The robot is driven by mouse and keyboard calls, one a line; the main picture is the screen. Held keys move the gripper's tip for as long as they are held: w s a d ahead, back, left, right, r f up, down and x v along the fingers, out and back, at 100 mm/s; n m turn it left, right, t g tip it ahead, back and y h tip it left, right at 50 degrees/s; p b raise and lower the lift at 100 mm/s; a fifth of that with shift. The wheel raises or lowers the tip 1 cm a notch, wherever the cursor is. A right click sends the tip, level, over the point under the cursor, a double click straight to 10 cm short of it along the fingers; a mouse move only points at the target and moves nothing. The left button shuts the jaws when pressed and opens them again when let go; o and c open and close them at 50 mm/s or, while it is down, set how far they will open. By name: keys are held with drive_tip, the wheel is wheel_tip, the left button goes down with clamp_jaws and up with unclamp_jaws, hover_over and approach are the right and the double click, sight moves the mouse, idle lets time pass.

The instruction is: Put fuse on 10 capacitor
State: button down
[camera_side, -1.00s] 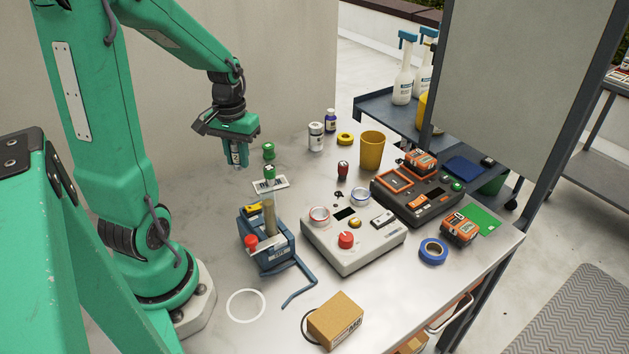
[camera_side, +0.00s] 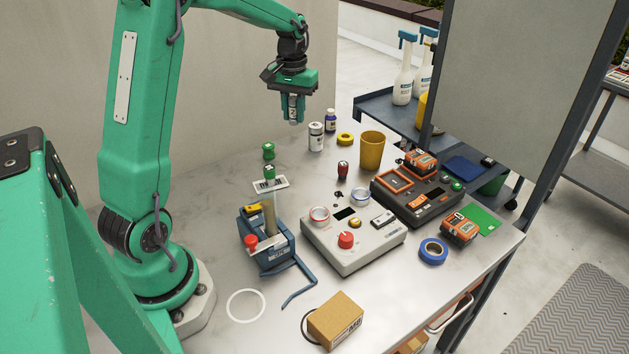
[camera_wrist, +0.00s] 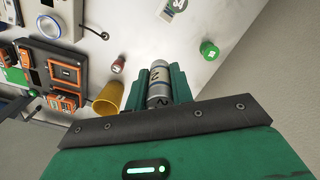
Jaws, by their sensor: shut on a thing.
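My gripper (camera_side: 293,108) is shut on a silver cylinder marked 2 (camera_wrist: 158,86) and holds it upright in the air, above the back of the bench. The cylinder's lower end also shows in the side view (camera_side: 293,119). I cannot tell from its marking whether it is the fuse. A silver-white can with a dark label (camera_side: 316,137) stands to the right of and below the gripper in the side view; its marking is too small to read. I cannot pick out a capacitor marked 10 for certain.
Green parts (camera_side: 268,151) and a white card (camera_side: 271,184) lie nearer. A grey meter (camera_side: 340,251) and blue-framed device (camera_side: 272,262) fill the middle.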

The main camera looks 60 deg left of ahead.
drive_tip(key=w+d+r, duration=0.2)
drive_tip(key=w+d, duration=0.1)
drive_tip(key=w, duration=0.8)
drive_tip(key=shift+w+d+r, duration=0.15)
drive_tip(key=shift+w+r, duration=0.25)
hover_over(316, 125)
wheel_tip(316, 125, down, 7)
drive_tip(key=shift+f, duration=2.05)
drive_tip(key=c, duration=1.2)
unclamp_jaws()
drive_tip(key=shift+f, duration=0.1)
